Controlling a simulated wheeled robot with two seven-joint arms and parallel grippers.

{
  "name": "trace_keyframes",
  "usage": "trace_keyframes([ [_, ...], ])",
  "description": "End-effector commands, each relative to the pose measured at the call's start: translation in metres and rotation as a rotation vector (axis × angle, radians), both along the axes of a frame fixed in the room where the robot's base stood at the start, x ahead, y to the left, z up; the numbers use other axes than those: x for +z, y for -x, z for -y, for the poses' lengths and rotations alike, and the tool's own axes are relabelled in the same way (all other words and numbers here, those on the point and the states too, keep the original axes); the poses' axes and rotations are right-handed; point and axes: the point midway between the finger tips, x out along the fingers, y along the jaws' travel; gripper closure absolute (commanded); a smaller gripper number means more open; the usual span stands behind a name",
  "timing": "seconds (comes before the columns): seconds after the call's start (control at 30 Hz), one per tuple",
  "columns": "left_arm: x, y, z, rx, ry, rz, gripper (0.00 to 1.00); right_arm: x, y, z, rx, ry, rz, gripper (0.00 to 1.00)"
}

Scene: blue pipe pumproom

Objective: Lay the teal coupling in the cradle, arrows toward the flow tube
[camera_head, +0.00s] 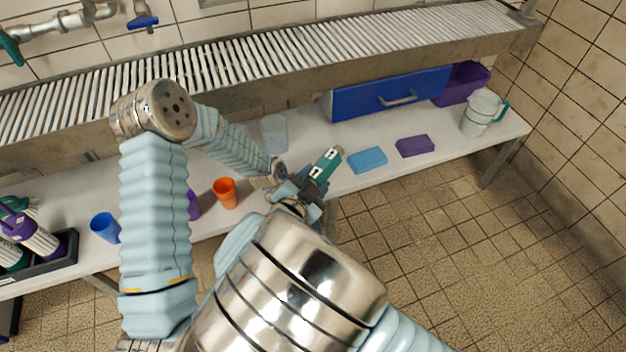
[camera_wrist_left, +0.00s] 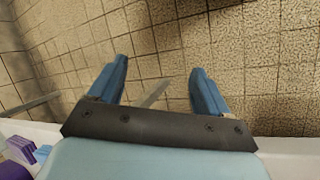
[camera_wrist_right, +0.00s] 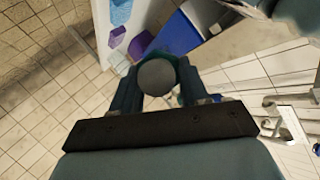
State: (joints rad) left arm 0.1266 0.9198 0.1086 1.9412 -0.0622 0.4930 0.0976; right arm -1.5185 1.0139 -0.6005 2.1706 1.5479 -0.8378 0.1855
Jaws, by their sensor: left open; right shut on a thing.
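The teal coupling (camera_head: 326,163) carries white labels with black arrows that point up and away in the head view. My right gripper (camera_head: 309,188) is shut on it and holds it tilted, in front of the bench. In the right wrist view a round grey end (camera_wrist_right: 157,77) shows between the fingers of my right gripper (camera_wrist_right: 157,88). My left gripper (camera_wrist_left: 158,88) is open and empty in its wrist view, with floor tiles beyond. In the head view it is close to the right gripper and hard to make out. I cannot make out the cradle or the flow tube.
The white bench (camera_head: 350,183) holds a blue sponge (camera_head: 367,160), purple sponge (camera_head: 415,146), jug (camera_head: 478,114), clear cup (camera_head: 273,134), orange cup (camera_head: 226,193), blue cup (camera_head: 105,227) and black bottle tray (camera_head: 50,265). A blue drawer (camera_head: 375,95) and slatted shelf (camera_head: 270,50) are behind.

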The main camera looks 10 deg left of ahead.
Motion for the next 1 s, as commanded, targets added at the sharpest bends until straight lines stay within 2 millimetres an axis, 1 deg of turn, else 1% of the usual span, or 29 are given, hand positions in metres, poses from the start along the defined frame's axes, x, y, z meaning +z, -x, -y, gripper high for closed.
trace_keyframes([
  [0.03,-0.016,0.029,-0.002,0.051,0.001,-0.001,0.22,0.001,0.0,0.0,0.0,0.0,0.001,1.0],
  [0.1,-0.032,0.061,-0.005,0.117,-0.005,0.026,0.22,0.001,0.0,0.0,0.0,0.0,0.001,1.0],
  [0.2,-0.043,0.102,-0.012,0.197,-0.024,0.057,0.22,0.001,0.0,0.0,-0.001,0.0,0.001,1.0],
  [0.3,-0.045,0.131,-0.018,0.253,-0.047,0.082,0.22,0.001,0.0,0.0,-0.001,-0.001,0.001,1.0],
  [0.33,-0.045,0.137,-0.019,0.265,-0.053,0.087,0.22,0.001,0.0,0.0,-0.001,-0.001,0.001,1.0],
  [0.43,-0.041,0.131,-0.012,0.167,-0.052,0.188,0.22,0.001,0.0,0.0,-0.001,-0.001,0.001,1.0],
  [0.57,-0.04,0.128,-0.009,0.127,-0.051,0.227,0.22,0.001,0.0,0.0,0.001,0.0,0.001,1.0],
  [0.87,-0.041,0.126,-0.01,0.138,-0.049,0.217,0.22,0.0,0.001,-0.002,0.004,-0.002,-0.001,1.0],
  [1.0,-0.044,0.121,-0.013,0.193,-0.045,0.154,0.22,0.0,0.001,-0.003,0.007,-0.002,-0.001,1.0],
])
